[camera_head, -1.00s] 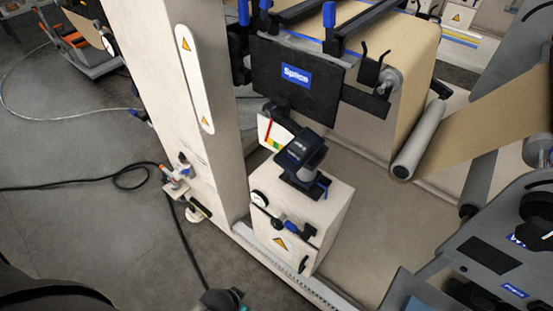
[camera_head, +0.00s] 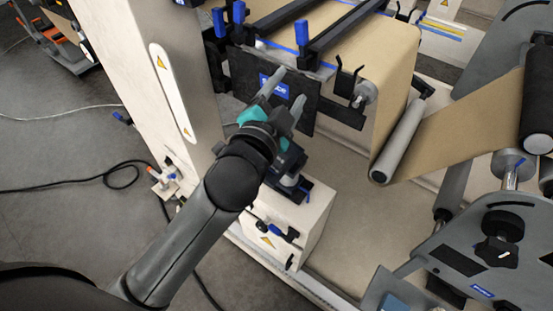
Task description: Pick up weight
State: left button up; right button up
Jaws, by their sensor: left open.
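My left gripper (camera_head: 288,87) is open and empty, its two grey fingers pointing up and away. They appear in front of the black panel with a blue label (camera_head: 245,80); I cannot tell whether they touch it. Nothing is plainly recognisable as the weight. A dark device with blue parts (camera_head: 290,180) stands on the white cabinet (camera_head: 313,220) below the panel, and my left gripper and wrist partly hide it. My right gripper is not in view.
Two dark bars with blue clamps (camera_head: 302,32) lie above the panel, by the brown kraft web (camera_head: 385,75). A white column (camera_head: 130,60) stands left. A grey roller (camera_head: 400,140) and a machine plate with black knobs (camera_head: 470,250) are at right. A black cable (camera_head: 60,188) crosses the floor.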

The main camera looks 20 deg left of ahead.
pick_arm(q)
jog(key=s+d+r+m+h, duration=0.1)
jog(key=d+r+m+h, duration=1.25)
jog(key=m, duration=0.35)
jog(key=s+d+m+g+h, duration=0.4)
jog(key=d+m+g+h, duration=0.15)
jog(key=m+g, duration=0.5)
jog(key=m+g+y, duration=0.7)
jog(key=m+y, duration=1.2)
jog(key=y, duration=0.2)
send_near(276, 158)
notch_tip(276, 158, down, 4)
jog(key=shift+s+a+f, duration=0.1)
jog(key=shift+a, duration=0.05)
jog(key=shift+f+b, duration=0.3)
jog(key=shift+f, duration=2.65)
jog(key=shift+c, duration=0.2)
